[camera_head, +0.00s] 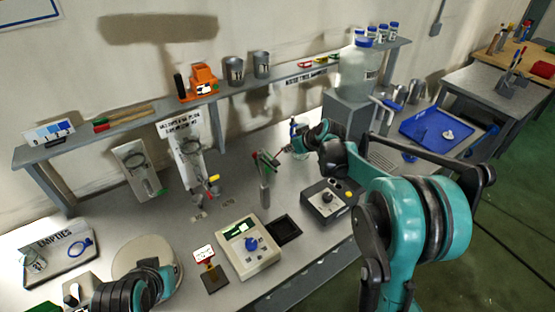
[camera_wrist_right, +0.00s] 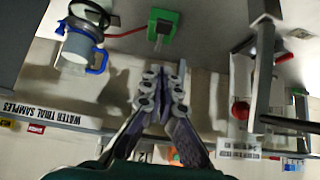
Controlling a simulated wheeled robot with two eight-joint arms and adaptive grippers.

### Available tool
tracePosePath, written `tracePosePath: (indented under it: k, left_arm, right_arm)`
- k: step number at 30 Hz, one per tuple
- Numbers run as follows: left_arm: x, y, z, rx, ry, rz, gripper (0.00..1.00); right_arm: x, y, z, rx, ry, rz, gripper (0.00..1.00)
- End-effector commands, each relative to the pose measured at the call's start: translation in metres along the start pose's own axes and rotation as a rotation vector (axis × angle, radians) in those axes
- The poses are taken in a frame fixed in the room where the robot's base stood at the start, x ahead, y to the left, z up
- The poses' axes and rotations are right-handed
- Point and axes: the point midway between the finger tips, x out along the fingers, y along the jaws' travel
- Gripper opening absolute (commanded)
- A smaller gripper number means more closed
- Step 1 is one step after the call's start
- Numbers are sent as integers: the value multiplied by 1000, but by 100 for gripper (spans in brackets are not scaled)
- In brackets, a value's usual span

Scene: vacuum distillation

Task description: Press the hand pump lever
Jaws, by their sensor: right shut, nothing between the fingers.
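A slim grey upright (camera_head: 265,190) with green and dark parts at its top stands mid-bench; it looks like the hand pump, though its lever is hard to make out. My right gripper (camera_head: 284,148) is shut and empty, just right of this top; I cannot tell whether they touch. In the right wrist view the closed fingers (camera_wrist_right: 165,75) point at the green block (camera_wrist_right: 163,22), with a gap between. A grey bar (camera_wrist_right: 262,70) stands to their right. My left arm shows at the bottom left, but its gripper is not visible.
A control box with a blue knob (camera_head: 252,244) and a dark box with a black knob (camera_head: 327,198) sit in front. A large blue-capped bottle (camera_head: 357,68) stands on a grey block behind. A shelf (camera_head: 290,74) runs along the wall.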

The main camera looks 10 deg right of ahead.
Motion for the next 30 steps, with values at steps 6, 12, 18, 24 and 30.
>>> tracePosePath:
  k: [6, 12, 18, 24, 30]
  left_arm:
    - [3, 0, 2, 0, 0, 0, 0]
    - [12, 0, 8, 0, 0, 0, 0]
    - [21, 0, 15, 0, 0, 0, 0]
    - [29, 0, 20, 0, 0, 0, 0]
    - [31, 0, 22, 0, 0, 0, 0]
  right_arm:
    - [14, 0, 0, -2, -1, 0, 0]
    - [54, 0, 2, -1, 0, 0, 0]
    - [96, 0, 2, -1, 0, 0, 0]
    - [120, 0, 19, 0, -1, 1, 0]
    - [128, 0, 28, 0, 0, 1, 0]
